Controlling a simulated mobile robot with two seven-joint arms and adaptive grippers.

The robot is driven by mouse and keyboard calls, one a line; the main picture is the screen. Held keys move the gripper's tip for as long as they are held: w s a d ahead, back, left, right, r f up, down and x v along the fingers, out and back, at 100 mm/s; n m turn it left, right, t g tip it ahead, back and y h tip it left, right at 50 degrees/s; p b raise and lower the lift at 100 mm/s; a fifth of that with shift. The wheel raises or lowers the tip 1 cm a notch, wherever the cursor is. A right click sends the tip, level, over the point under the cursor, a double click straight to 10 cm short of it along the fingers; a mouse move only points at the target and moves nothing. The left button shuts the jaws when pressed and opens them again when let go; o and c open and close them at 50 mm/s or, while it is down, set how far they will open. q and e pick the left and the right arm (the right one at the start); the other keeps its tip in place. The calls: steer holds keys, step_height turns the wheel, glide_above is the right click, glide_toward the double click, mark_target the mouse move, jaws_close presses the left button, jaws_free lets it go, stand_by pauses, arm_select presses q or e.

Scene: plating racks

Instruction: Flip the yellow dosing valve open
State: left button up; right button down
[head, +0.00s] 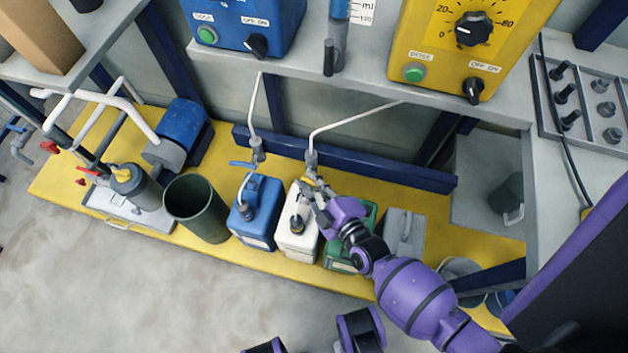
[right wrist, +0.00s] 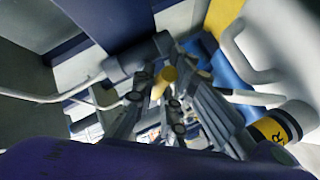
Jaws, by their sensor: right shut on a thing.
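The yellow dosing valve (head: 309,181) is on the white line above the white canister (head: 297,222). Only a small part of it shows past my gripper in the head view. My right gripper (head: 314,190) reaches in from the lower right and is shut on the valve's yellow handle. In the right wrist view the yellow handle (right wrist: 165,78) shows between the fingers (right wrist: 160,110). The exact angle of the handle is hard to tell.
A blue canister (head: 257,212) with a blue-handled valve (head: 243,164) stands left of the white one. A green canister (head: 345,258) and a grey one (head: 404,232) stand right. A dark green bin (head: 197,207) is farther left. The dosing panels (head: 455,45) are above.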

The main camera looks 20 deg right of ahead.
arm_select(q)
steer(key=shift+f, duration=0.1)
arm_select(e)
steer(key=shift+f+b, duration=0.2)
steer(key=shift+b, duration=0.25)
steer(key=m+t+b, duration=0.1)
steer(key=b, duration=0.2)
steer(key=f+m+t+y+b, duration=0.1)
steer(key=t+b, duration=0.1)
steer(key=b, duration=0.1)
steer(key=shift+w+a+m+b, duration=0.1)
steer(key=shift+a+m+b, duration=0.05)
steer(key=shift+m+b, duration=0.2)
steer(key=shift+r+m+t+b, duration=0.1)
steer(key=shift+m+t+b, duration=0.25)
steer(key=shift+t+b, duration=0.05)
arm_select(q)
step_height(320, 180, down, 8)
steer(key=shift+s+a+f, duration=0.15)
steer(key=shift+f, duration=0.05)
arm_select(e)
steer(key=shift+r, duration=0.15)
steer(key=c, duration=1.8)
jaws_free()
arm_select(q)
steer(key=shift+f, duration=0.1)
arm_select(e)
steer(key=shift+a, duration=0.1)
